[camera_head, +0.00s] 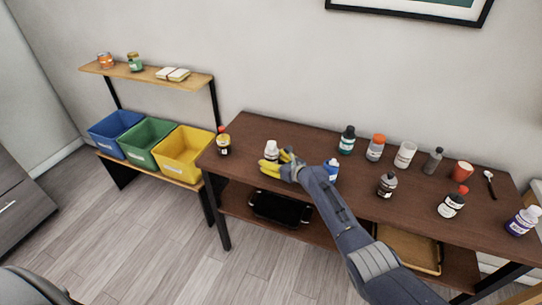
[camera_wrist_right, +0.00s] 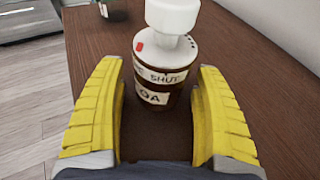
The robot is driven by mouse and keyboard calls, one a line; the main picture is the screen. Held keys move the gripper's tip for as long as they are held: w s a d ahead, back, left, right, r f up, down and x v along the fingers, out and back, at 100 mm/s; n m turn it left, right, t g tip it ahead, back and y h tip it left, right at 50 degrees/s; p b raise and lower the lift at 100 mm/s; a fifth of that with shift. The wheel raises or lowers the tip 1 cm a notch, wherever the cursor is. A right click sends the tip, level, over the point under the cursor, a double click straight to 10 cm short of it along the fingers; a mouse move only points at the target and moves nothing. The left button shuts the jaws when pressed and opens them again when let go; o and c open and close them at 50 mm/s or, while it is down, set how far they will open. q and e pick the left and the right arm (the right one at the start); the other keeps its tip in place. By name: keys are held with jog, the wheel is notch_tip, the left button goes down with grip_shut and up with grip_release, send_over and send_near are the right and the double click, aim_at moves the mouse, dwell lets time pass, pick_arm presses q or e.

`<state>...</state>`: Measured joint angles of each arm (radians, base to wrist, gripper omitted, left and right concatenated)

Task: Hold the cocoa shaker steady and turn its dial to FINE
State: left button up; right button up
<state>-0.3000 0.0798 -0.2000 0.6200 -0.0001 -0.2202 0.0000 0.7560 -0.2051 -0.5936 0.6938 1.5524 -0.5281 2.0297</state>
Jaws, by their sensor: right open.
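The cocoa shaker (camera_wrist_right: 150,98) stands upright on the brown table. It has a brown body, a cream label ending in "OA" and a white knob-like top (camera_wrist_right: 172,16). A lettered band (camera_wrist_right: 163,75) below the top reads "SHUT", with a partly hidden word to its left and a red mark above. In the head view the shaker (camera_head: 271,148) is near the table's left end. My right gripper (camera_head: 274,160) is open, its yellow fingers on the near side of the shaker. In the right wrist view its fingers (camera_wrist_right: 158,68) flank the shaker with gaps showing. My left gripper is out of view.
A dark bottle with a red cap (camera_head: 223,142) stands left of the shaker. A blue-and-white bottle (camera_head: 332,170) is close beside my right wrist. Several bottles and cups, including a red cup (camera_head: 462,171), fill the table's right half. Coloured bins (camera_head: 181,151) stand left.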

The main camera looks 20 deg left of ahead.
jog(key=shift+c, duration=0.5)
jog(key=c, duration=1.1)
